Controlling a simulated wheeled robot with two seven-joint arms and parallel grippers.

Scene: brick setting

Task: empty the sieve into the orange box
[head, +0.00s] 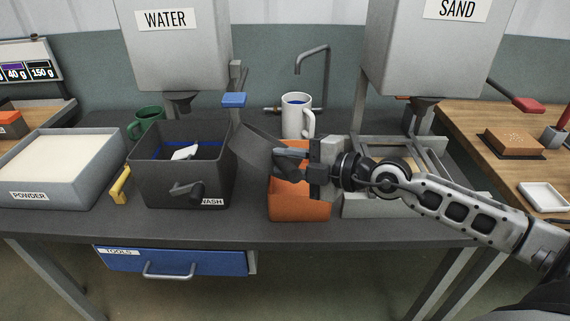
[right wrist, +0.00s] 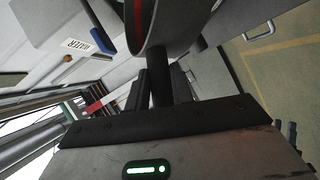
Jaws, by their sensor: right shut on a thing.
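My right gripper (head: 290,163) is shut on the handle of the sieve (head: 255,145), a dark grey pan. The sieve is tilted and held in the air between the wash box and the orange box. In the right wrist view the sieve (right wrist: 165,22) shows a round wall with a red stripe, and its black handle (right wrist: 160,88) runs between the fingers. The orange box (head: 300,207) stands on the bench below my gripper, which hides most of its opening. I cannot see what the sieve or the box contains. My left gripper is not in view.
The dark wash box (head: 165,175) stands left of the orange box, with a white object (head: 185,152) inside. A white mug (head: 296,112) stands behind. A grey tray (head: 365,207) is at the right under the sand hopper (head: 425,55). The water tank (head: 170,60) hangs above the wash box.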

